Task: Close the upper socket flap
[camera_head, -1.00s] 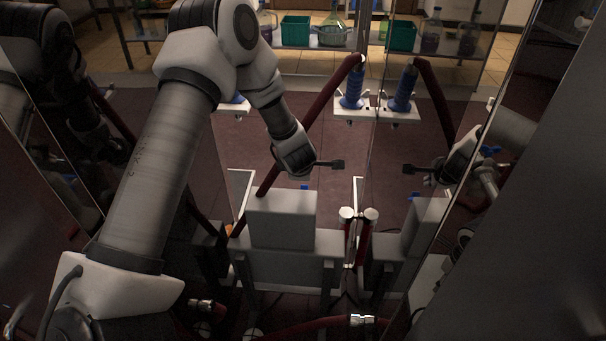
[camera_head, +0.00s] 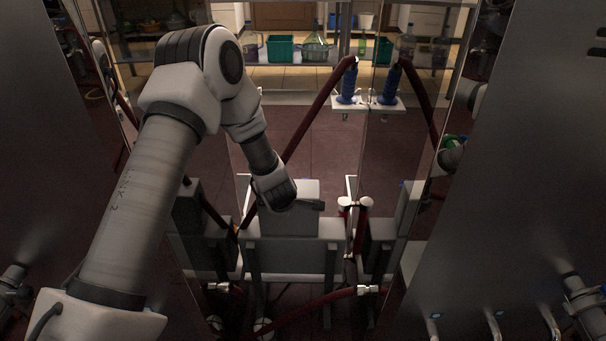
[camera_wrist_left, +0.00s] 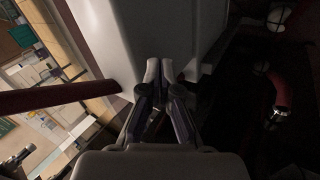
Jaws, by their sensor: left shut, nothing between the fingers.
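My left gripper (camera_head: 312,205) is at the end of the arm from the left and is shut with nothing in it. I cannot make out the upper socket flap for certain in either view. My right gripper is not in view.
A dark red hose (camera_head: 318,108) runs from a blue holder (camera_head: 347,86) down behind my arm. White-capped red pipes (camera_head: 356,212) stand right of the box. Reflective panels flank the space, with a large steel panel (camera_head: 520,150) at right. Shelves with green bins (camera_head: 280,49) are at the back.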

